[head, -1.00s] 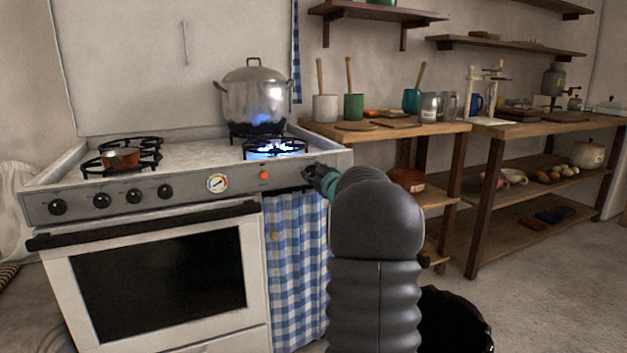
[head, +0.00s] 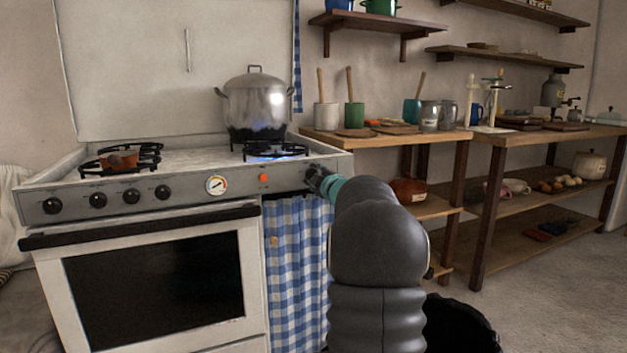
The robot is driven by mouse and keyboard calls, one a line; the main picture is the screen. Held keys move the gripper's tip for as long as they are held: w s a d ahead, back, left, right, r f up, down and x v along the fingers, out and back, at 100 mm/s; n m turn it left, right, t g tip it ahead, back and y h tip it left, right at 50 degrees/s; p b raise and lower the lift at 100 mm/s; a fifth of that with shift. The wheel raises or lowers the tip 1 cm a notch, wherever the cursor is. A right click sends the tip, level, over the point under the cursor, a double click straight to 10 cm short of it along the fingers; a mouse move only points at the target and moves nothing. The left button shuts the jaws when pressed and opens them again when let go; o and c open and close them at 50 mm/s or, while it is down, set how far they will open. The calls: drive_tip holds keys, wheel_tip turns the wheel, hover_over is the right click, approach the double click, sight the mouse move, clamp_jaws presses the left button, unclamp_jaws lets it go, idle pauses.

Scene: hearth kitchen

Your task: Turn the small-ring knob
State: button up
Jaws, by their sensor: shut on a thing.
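The white stove's front panel (head: 237,186) carries several black knobs on its left, a round dial (head: 216,185) and a red light (head: 263,178). My gripper (head: 312,178) is at the panel's right end, shut on the small-ring knob there. The gripper hides most or all of that knob, so its angle cannot be read. The front right burner ring (head: 275,150) shows a low blue flame.
A large lidded steel pot (head: 255,100) stands behind the lit burner. A small copper-coloured pan (head: 118,159) sits on the left burner. A checked curtain (head: 296,260) hangs below the panel. A wooden shelf table (head: 440,139) stands to the right, and a black bin (head: 462,325) on the floor.

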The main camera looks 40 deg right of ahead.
idle(0.4)
drive_tip(key=o, duration=1.1)
drive_tip(key=shift+a, duration=0.1)
drive_tip(key=shift+o, duration=0.2)
drive_tip(key=v, duration=1.2)
drive_tip(key=shift+f, duration=0.1)
